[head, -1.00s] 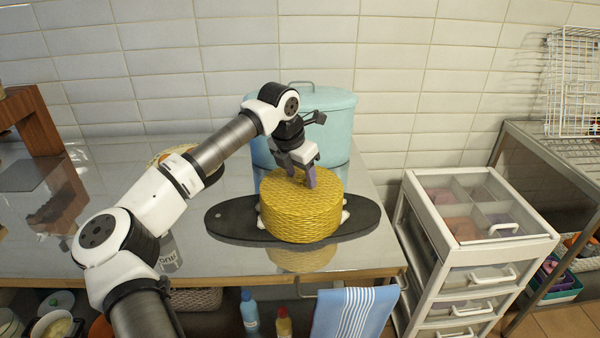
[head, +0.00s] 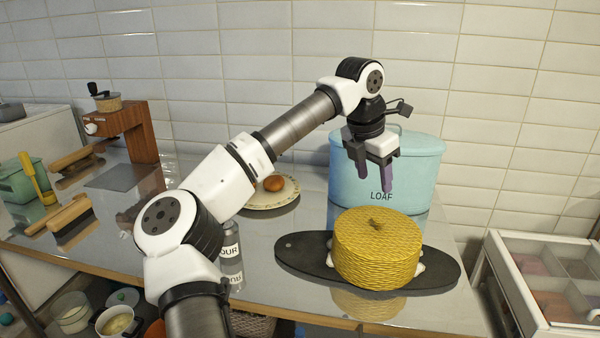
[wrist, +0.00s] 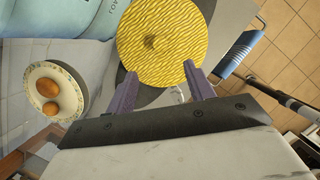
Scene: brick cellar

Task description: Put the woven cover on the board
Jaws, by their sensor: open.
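The yellow woven cover (head: 377,250) is a round drum with a small knob on top. It sits on the black oval board (head: 304,254) on the metal table, with small white bits showing at its lower edge on both sides. In the wrist view the cover's top (wrist: 170,40) and knob lie just beyond the fingers. My gripper (head: 372,180) is open and empty, above the cover and apart from it, with its purple fingers pointing down. It also shows in the wrist view (wrist: 163,92). What is under the cover is hidden.
A pale blue bin marked LOAF (head: 390,165) stands behind the board. A white drawer unit (head: 545,285) is at the right.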

